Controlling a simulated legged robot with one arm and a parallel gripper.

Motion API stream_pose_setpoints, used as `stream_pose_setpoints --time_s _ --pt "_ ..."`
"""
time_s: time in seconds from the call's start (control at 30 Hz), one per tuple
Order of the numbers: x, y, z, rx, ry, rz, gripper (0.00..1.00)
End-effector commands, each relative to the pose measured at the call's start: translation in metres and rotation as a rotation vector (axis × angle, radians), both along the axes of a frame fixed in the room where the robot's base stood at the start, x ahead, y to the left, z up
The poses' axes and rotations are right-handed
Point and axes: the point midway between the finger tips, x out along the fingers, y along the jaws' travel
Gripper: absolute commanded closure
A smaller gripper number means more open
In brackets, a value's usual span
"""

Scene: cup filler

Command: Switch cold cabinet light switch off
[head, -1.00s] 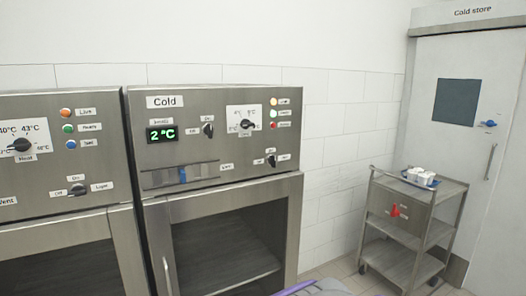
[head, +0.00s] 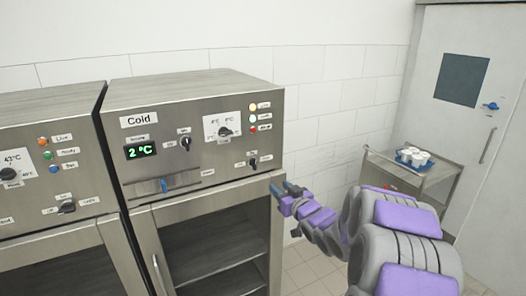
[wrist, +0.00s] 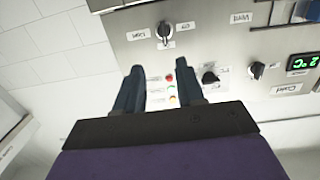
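The cold cabinet (head: 190,92) has a dark rotary switch (head: 252,162) at the lower right of its panel. Small labels surround it; they are too small to read surely, but the layout matches the light switch on the cabinet to the left. Its handle stands roughly upright. In the wrist view the panel is upside down and this switch (wrist: 164,32) lies beyond and between the fingertips. My gripper (head: 287,190) is open and empty, just right of and below the switch, apart from it. It also shows in the wrist view (wrist: 162,72).
Another dark switch (head: 186,143), a dial (head: 224,131) and coloured lamps (head: 253,117) share the panel. A blue slider (head: 164,185) sits lower left. The neighbouring cabinet (head: 50,110) stands left. A trolley (head: 433,178) with white cups (head: 413,156) stands right, before the cold store door.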

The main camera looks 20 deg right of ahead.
Motion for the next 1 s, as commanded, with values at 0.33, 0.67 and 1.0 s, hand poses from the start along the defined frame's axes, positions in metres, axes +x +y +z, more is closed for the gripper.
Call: stream_pose_setpoints --time_s 0.33,0.67,1.0 --pt "0.02 0.013 0.013 -0.001 -0.055 0.024 0.62" --pt "0.079 -0.004 0.01 0.011 -0.054 0.021 0.62" --pt "0.133 0.005 0.011 0.007 -0.053 0.021 0.62"
